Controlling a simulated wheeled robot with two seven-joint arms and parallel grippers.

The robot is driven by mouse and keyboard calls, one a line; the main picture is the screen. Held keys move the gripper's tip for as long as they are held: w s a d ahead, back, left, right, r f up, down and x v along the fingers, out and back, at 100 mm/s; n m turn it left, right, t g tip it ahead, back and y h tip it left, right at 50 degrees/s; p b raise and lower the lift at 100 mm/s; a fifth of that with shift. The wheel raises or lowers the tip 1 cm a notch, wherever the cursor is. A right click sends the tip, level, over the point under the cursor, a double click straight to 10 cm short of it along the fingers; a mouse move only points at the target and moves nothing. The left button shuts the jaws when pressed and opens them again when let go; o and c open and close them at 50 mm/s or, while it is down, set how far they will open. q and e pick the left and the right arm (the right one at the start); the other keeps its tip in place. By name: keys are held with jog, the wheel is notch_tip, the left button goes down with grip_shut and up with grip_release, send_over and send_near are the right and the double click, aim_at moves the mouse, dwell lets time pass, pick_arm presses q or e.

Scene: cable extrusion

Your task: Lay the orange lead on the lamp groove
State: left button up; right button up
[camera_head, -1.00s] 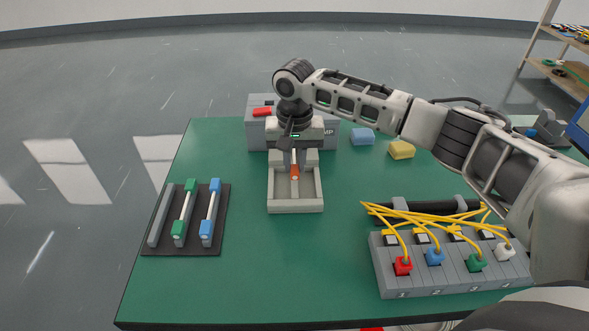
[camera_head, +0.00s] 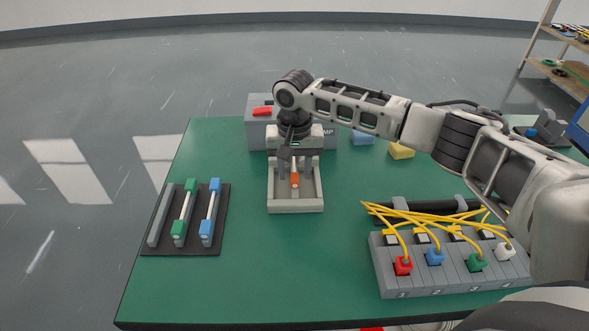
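The orange lead (camera_head: 295,181), a pale rod with an orange end towards me, is at the grey open-topped tray (camera_head: 296,207) in front of the lamp box (camera_head: 258,134). My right gripper (camera_head: 294,164) points down over the back of this tray, shut on the lead's far part. The fingers hide the lead's far end. I cannot tell whether the lead touches the tray floor. The lamp box carries lettering, partly hidden by my arm. My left gripper is not in view.
A black rack (camera_head: 216,246) at left holds a green lead (camera_head: 185,213), a blue lead (camera_head: 210,213) and a bare grey strip (camera_head: 161,215). A grey block (camera_head: 437,282) with coloured plugs and yellow cables stands at front right. Blue (camera_head: 363,138) and yellow (camera_head: 401,150) blocks lie behind my arm.

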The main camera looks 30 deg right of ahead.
notch_tip(320, 180, up, 12)
jog(key=shift+p, duration=0.4)
jog(key=shift+f, duration=0.1)
